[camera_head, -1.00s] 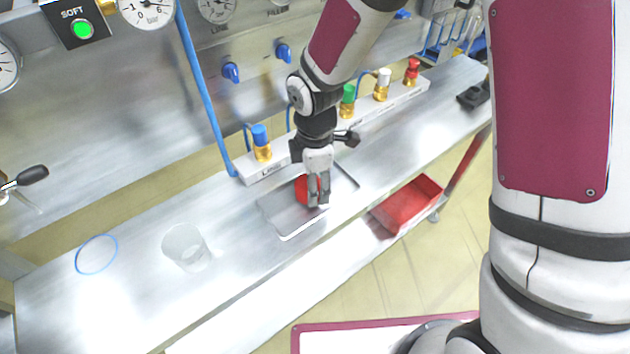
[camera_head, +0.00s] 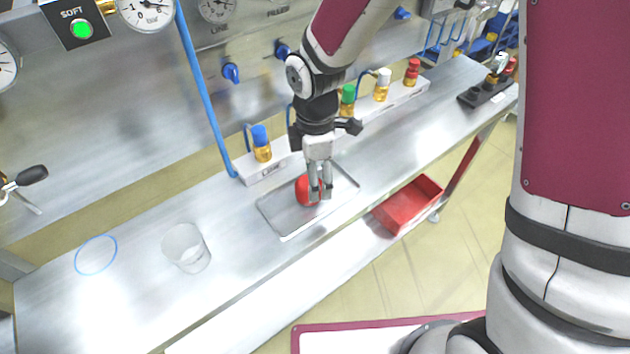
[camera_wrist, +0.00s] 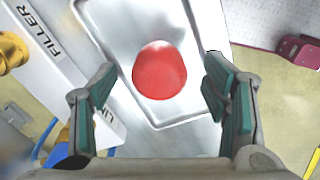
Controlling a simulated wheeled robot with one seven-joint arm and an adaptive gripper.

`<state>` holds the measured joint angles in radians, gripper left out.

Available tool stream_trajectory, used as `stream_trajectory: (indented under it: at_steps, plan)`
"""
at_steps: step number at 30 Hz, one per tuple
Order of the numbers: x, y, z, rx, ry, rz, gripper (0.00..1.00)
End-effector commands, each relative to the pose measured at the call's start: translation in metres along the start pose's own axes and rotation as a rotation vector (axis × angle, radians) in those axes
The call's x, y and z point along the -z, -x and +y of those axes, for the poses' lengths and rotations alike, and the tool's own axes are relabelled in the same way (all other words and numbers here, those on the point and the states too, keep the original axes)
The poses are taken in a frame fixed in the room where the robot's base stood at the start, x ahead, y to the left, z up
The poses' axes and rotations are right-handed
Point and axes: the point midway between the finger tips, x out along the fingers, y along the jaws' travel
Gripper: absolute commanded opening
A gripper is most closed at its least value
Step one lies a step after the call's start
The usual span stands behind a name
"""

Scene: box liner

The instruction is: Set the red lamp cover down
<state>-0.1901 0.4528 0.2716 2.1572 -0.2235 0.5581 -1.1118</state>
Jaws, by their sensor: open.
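The red lamp cover (camera_head: 306,190) rests on the shallow metal tray (camera_head: 272,212) on the bench. In the wrist view it is a round red dome (camera_wrist: 160,70) lying on the tray (camera_wrist: 112,38). My gripper (camera_head: 320,194) is just above and beside the cover, partly hiding it in the head view. In the wrist view my gripper (camera_wrist: 160,100) is open, with its fingers spread to either side and a gap between each finger and the cover.
A clear cup (camera_head: 186,248) and a blue ring (camera_head: 96,255) are on the bench at left. A manifold with coloured valves (camera_head: 262,150) runs behind the tray. A red bin (camera_head: 408,204) is below the bench's front edge. Bare bench lies between cup and tray.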

Motion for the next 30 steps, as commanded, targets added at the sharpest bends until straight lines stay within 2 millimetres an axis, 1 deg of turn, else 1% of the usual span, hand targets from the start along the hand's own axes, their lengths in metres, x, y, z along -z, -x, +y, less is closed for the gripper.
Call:
stream_trajectory:
  at_steps: [1,3,9,12,15,23,26,29,30]
  plan:
    - [0.0,0.013,0.002,-0.006,-0.002,0.001,0.69]
    - [0.0,0.028,0.002,-0.007,-0.003,0.001,0.69]
    - [0.0,0.065,0.001,-0.006,-0.002,0.001,0.69]
    - [0.0,0.077,0.001,-0.004,-0.001,0.0,0.69]
    - [0.0,0.085,0.001,-0.003,-0.002,0.001,0.69]
    - [-0.001,0.09,0.0,-0.002,-0.005,0.0,0.69]
    - [-0.008,0.099,-0.003,-0.018,-0.052,-0.008,0.69]
    - [-0.025,0.12,-0.012,-0.056,-0.174,-0.021,0.69]
    - [-0.034,0.13,-0.017,-0.077,-0.244,-0.025,0.69]
